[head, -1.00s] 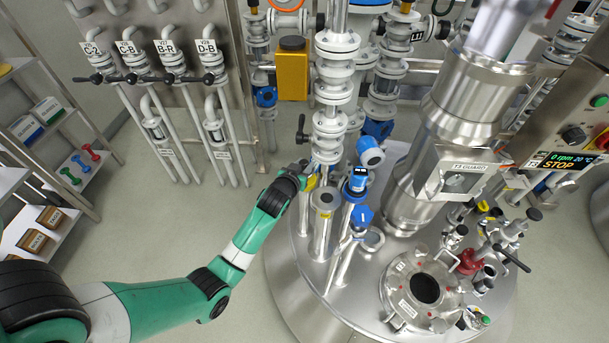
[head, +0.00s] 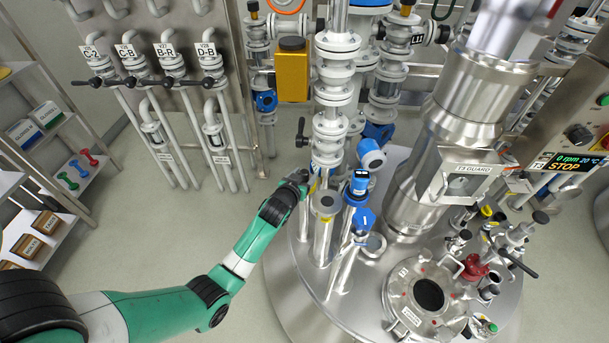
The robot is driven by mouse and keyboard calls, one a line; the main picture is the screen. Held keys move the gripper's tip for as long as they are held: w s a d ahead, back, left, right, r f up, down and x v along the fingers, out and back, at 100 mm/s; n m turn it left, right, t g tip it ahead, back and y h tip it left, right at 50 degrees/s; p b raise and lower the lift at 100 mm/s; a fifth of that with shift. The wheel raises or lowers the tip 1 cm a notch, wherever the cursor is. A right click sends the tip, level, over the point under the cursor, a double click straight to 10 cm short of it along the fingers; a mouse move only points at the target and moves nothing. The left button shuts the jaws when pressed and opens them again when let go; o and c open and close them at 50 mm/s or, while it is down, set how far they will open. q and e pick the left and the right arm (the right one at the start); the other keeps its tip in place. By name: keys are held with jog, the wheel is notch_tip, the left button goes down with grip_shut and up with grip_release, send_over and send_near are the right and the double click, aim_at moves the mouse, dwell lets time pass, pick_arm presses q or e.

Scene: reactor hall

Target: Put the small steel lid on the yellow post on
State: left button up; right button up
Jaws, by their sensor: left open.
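My left gripper (head: 313,181) is at the end of the green and white arm, small and partly hidden beside the white flanged pipe column. It is open, just above and behind an upright steel tube (head: 324,225) on the vessel top. A small yellow patch shows at the fingers; I cannot tell whether it is the yellow post. I cannot make out the small steel lid for certain. My right gripper is not in view.
Blue-capped instruments (head: 359,183) and the white pipe column (head: 328,110) crowd the left gripper. A round hatch (head: 402,300) with a dark opening, several valves and a steel guard (head: 462,178) stand to the right. A shelf (head: 62,225) is at the far left.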

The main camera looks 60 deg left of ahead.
pick_arm(q)
jog(key=shift+r, duration=0.3)
jog(key=p+v, duration=0.5)
jog(key=v, duration=0.7)
jog(key=shift+f, duration=0.15)
